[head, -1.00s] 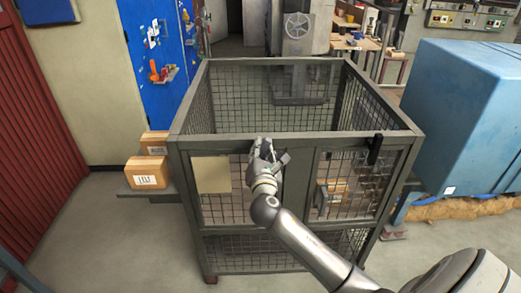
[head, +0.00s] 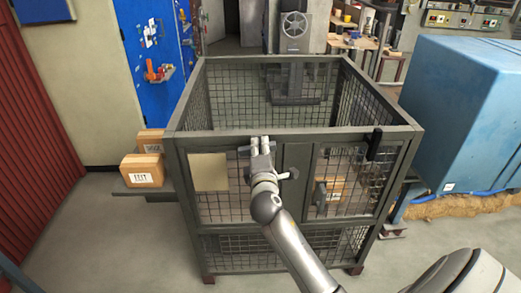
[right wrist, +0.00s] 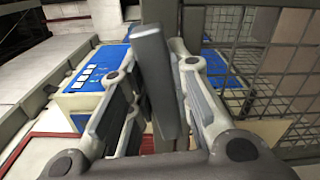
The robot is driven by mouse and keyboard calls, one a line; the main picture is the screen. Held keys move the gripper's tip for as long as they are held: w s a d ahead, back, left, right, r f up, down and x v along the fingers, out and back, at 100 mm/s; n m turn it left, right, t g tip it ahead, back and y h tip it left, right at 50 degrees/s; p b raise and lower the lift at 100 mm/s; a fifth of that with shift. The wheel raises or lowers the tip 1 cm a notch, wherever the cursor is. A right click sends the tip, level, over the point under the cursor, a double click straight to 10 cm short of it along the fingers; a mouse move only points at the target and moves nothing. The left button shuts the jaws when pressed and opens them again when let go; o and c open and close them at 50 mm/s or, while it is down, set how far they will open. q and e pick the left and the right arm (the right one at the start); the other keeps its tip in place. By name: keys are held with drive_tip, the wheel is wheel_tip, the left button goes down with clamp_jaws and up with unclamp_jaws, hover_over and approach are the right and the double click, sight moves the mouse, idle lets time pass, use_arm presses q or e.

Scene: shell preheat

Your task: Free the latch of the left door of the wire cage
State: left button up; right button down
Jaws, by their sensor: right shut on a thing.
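The wire cage (head: 295,138) stands in the middle of the head view. Its left door (head: 222,208) has a beige plate (head: 210,172) at the upper left and looks closed. My right gripper (head: 261,143) is at the top of the cage front, by the left door's right edge. It is shut on a dark grey bar-like piece, which looks like the left door's latch (right wrist: 155,75). In the right wrist view this latch stands upright between my fingers (right wrist: 158,95). In the head view my gripper mostly hides it. My left gripper is out of view.
A black latch (head: 374,143) sits on the right door (head: 345,185). Cardboard boxes (head: 142,171) rest on a shelf at the cage's left. A large blue machine (head: 465,110) stands at the right. Floor to the front left is clear.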

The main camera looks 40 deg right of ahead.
drive_tip(key=shift+f+m, duration=0.15)
drive_tip(key=shift+m, duration=0.85)
drive_tip(key=c, duration=1.3)
unclamp_jaws()
drive_tip(key=v, duration=1.2)
drive_tip(key=shift+s, duration=0.1)
drive_tip(key=shift+d, duration=0.1)
